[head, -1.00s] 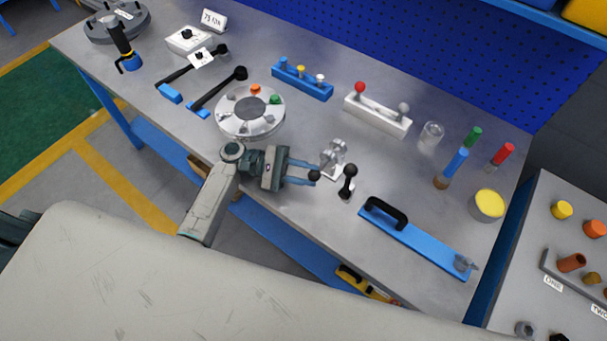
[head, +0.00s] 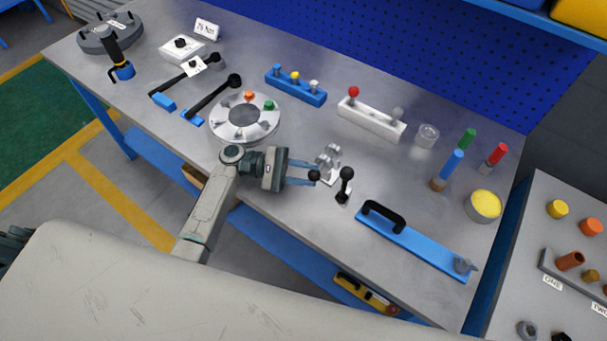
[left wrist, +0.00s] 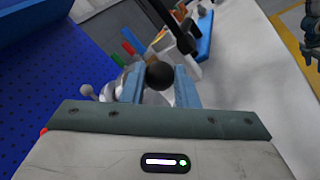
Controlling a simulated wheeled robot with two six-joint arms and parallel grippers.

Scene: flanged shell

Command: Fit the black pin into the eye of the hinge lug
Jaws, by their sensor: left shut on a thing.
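My left gripper (head: 312,174) is shut on the black pin, whose round black head (head: 314,175) shows at the fingertips. In the left wrist view the black head (left wrist: 160,75) sits between the two blue fingers. The pin's shank is hidden. The shiny metal hinge lug (head: 329,158) stands on the bench just beyond the fingertips, on a pale base. In the left wrist view, shiny metal shows behind the fingers, partly covered. I cannot tell whether the pin touches the lug or lines up with its eye. My right gripper is not in view.
A small black ball-topped lever (head: 345,182) stands close right of the lug. A blue plate with a black handle (head: 385,215) lies further right. A round metal disc fixture (head: 244,138) is behind the gripper, left. Bare bench lies between lug and white block (head: 370,119).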

